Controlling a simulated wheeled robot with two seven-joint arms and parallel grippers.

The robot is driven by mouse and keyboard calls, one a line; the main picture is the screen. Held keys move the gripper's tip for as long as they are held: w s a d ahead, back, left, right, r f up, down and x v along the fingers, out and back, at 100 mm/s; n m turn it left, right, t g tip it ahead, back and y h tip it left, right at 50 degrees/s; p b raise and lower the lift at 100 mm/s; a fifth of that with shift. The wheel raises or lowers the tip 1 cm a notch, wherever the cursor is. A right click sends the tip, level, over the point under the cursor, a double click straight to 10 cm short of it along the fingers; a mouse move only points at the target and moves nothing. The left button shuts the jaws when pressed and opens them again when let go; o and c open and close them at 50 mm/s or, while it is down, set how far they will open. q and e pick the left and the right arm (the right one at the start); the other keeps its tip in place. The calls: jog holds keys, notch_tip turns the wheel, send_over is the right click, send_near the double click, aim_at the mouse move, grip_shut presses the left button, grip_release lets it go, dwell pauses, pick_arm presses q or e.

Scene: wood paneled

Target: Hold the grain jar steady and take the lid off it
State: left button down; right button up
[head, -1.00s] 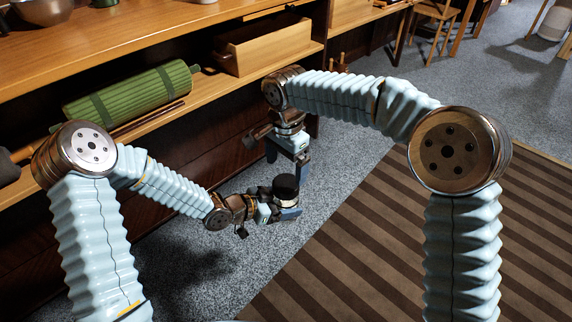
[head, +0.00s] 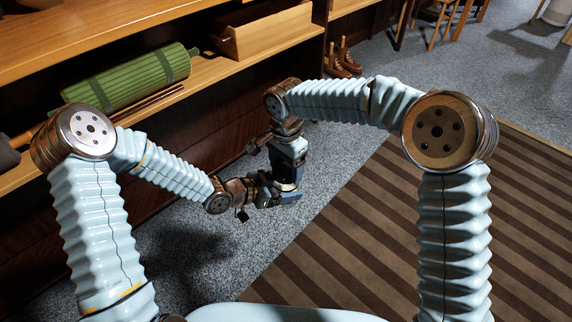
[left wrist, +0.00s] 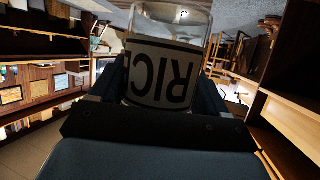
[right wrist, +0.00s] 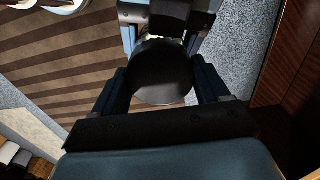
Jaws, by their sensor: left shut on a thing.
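The grain jar (left wrist: 165,72) is clear glass with a cream label reading RICE, upside down in the left wrist view. My left gripper (left wrist: 164,80) is shut on the jar's sides; in the head view it is low in the middle (head: 280,198). The dark round lid (right wrist: 161,75) lies between the fingers of my right gripper (right wrist: 160,78) in the right wrist view. Whether those fingers press on its rim I cannot tell. In the head view my right gripper (head: 287,180) is directly above the left one and hides the jar and lid.
A wooden shelf unit (head: 215,80) with a rolled green mat (head: 130,78) and a wooden box (head: 262,32) stands left of and behind my grippers. Brown boots (head: 343,58) stand on the floor beside it. A striped rug (head: 350,220) and open grey floor lie to the right.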

jog(key=c, duration=0.3)
jog(key=n, duration=0.3)
jog(key=shift+c, duration=0.2)
jog(key=o, duration=1.2)
jog(key=shift+c, duration=0.2)
jog(key=shift+r, duration=0.1)
